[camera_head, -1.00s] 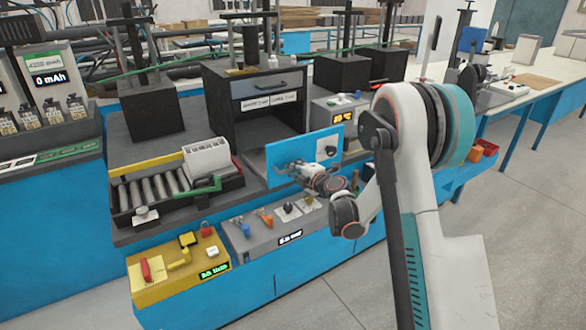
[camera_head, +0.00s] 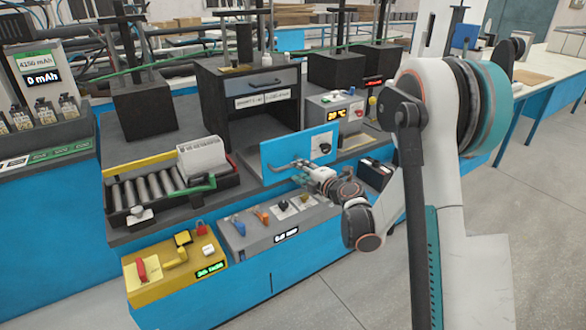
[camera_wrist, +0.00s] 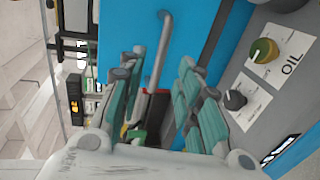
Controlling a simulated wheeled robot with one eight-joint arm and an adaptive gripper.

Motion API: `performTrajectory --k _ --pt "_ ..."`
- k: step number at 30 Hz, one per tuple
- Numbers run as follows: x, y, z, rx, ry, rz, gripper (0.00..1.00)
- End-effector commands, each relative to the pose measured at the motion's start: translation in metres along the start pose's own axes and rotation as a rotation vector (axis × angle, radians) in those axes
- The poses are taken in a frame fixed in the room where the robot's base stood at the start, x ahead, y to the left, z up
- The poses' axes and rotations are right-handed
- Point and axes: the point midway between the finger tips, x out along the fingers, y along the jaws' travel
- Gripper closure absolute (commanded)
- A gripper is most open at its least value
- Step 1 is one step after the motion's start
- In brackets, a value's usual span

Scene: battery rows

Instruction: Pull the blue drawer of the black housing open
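The black housing (camera_head: 213,98) stands on the workbench in the head view. Its blue drawer front (camera_head: 275,152) stands out in front of the housing, with a strip of dark drawer floor (camera_head: 250,160) showing behind it. A grey bar handle (camera_head: 284,165) is on the blue front; it also shows in the wrist view (camera_wrist: 164,45) against the blue panel (camera_wrist: 195,30). My gripper (camera_head: 308,171) is at the lower part of the front, by the handle. In the wrist view its two green-padded fingers (camera_wrist: 160,75) are apart, with the handle's lower end between them. Contact cannot be told.
A roller tray (camera_head: 165,190) lies left of the drawer. A grey control box (camera_head: 280,222) and a yellow one (camera_head: 172,268) sit below at the front. A temperature box (camera_head: 330,110) stands right of the housing. The floor at the front is clear.

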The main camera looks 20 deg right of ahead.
Motion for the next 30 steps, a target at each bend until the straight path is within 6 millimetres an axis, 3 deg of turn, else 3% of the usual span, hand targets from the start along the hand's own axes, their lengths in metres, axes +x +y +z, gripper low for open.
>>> performTrajectory --k 3,9,24,27,30 --pt "-0.022 0.0 0.0 0.001 -0.001 0.0 0.69" --pt "-0.041 0.0 0.0 0.0 0.0 0.0 0.69" --pt "-0.044 0.0 0.0 0.0 0.0 0.001 0.69" --pt "-0.046 0.011 0.0 0.015 -0.01 0.018 0.69" --pt "-0.053 0.039 0.0 0.059 -0.039 0.067 0.69"
